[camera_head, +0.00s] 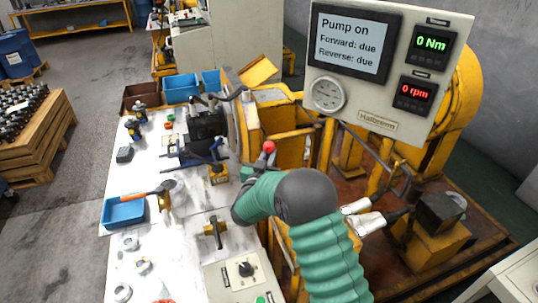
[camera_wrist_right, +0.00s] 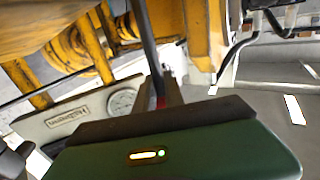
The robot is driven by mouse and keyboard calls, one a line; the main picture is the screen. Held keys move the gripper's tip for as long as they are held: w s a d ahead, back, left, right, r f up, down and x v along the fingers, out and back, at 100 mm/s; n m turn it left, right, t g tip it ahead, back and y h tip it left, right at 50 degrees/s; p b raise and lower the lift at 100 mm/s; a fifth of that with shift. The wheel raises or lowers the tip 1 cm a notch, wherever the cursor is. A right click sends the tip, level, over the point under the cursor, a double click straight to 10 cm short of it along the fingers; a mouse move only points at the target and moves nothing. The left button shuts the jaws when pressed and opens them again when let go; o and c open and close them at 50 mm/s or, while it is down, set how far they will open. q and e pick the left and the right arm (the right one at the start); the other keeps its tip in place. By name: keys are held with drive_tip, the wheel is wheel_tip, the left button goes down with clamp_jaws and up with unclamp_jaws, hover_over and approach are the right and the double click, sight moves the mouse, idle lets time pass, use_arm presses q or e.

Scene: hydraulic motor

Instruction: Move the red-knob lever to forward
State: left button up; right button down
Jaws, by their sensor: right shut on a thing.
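The red knob (camera_head: 269,146) tops a lever at the yellow rig, just above my right gripper (camera_head: 258,168) in the head view. My green right arm comes up from the bottom and hides most of the lever and the jaws. In the right wrist view, a dark lever rod (camera_wrist_right: 146,40) runs down between the fingers of my right gripper (camera_wrist_right: 163,92), with a little red showing at the jaws. The right gripper is shut on the lever. My left gripper is not in view. The display (camera_head: 350,42) reads "Pump on", "Forward: due", "Reverse: due".
The readouts show 0 Nm (camera_head: 431,43) and 0 rpm (camera_head: 415,94). The white bench (camera_head: 190,240) at left carries tools, rings and a blue tray (camera_head: 123,212). A control box with a black knob (camera_head: 245,269) lies near the front. The yellow frame (camera_head: 290,150) stands close beyond my right gripper.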

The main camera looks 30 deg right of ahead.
drive_tip(key=shift+r, duration=0.1)
idle(0.6)
drive_tip(key=shift+d+r, duration=0.1)
drive_tip(key=s+d+f+m+g+y+p, duration=0.1)
drive_tip(key=d+m+y+p, duration=0.1)
drive_tip(key=d+m, duration=0.2)
drive_tip(key=shift+s+d+f, duration=0.2)
drive_tip(key=shift+d+f, duration=0.05)
drive_tip(key=shift+d, duration=0.7)
drive_tip(key=c, duration=1.7)
unclamp_jaws()
drive_tip(key=shift+c, duration=0.2)
drive_tip(key=shift+o, duration=1.5)
